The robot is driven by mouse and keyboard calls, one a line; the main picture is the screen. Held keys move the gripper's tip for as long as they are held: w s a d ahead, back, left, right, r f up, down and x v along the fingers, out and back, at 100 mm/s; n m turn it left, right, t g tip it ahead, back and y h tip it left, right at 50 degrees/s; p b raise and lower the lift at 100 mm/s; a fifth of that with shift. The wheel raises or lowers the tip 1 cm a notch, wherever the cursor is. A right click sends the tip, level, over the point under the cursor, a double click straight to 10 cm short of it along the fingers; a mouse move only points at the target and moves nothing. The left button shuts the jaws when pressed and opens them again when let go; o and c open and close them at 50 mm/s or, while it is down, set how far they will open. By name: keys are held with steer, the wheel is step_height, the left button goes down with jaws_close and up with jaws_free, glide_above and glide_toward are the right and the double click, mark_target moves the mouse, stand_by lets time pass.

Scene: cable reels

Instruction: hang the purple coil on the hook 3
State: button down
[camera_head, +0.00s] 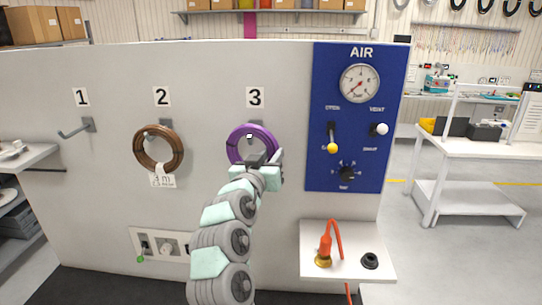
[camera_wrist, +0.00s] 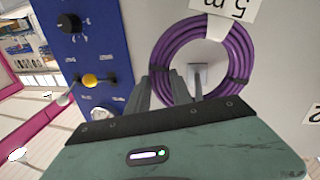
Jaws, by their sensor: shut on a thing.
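The purple coil (camera_head: 231,147) is in front of the white wall panel below the number 3 (camera_head: 255,97). My gripper (camera_head: 266,162) is shut on the coil's lower right part. In the wrist view the gripper fingers (camera_wrist: 162,82) meet the edge of the purple coil (camera_wrist: 238,62), and a white tag reading 5 m hangs from it. Hook 3 (camera_wrist: 197,78) shows through the coil's opening, so the ring appears to be around it. I cannot tell whether the coil's weight rests on the hook.
Hook 1 (camera_head: 76,130) is empty at the left. A brown coil (camera_head: 138,148) with a tag hangs on hook 2. The blue AIR panel (camera_head: 320,110) with a gauge, levers and a knob is close on the right. A small shelf (camera_head: 345,272) with an orange-handled tool juts out below.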

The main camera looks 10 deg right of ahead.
steer(key=shift+r, duration=0.1)
steer(key=c, duration=1.1)
jaws_free()
steer(key=shift+o, duration=0.5)
steer(key=o, duration=0.6)
steer(key=shift+s, duration=0.1)
steer(key=shift+s+d+b+v, duration=0.15)
steer(key=shift+d+b+v, duration=0.4)
steer(key=shift+v, duration=1.2)
steer(key=shift+s+d+b+v, duration=0.2)
steer(key=shift+b+v, duration=0.6)
steer(key=shift+v, duration=0.95)
steer(key=shift+s+d+b+v, duration=0.15)
steer(key=shift+d+b+v, duration=0.4)
steer(key=shift+v, duration=1.2)
steer(key=shift+a, duration=0.15)
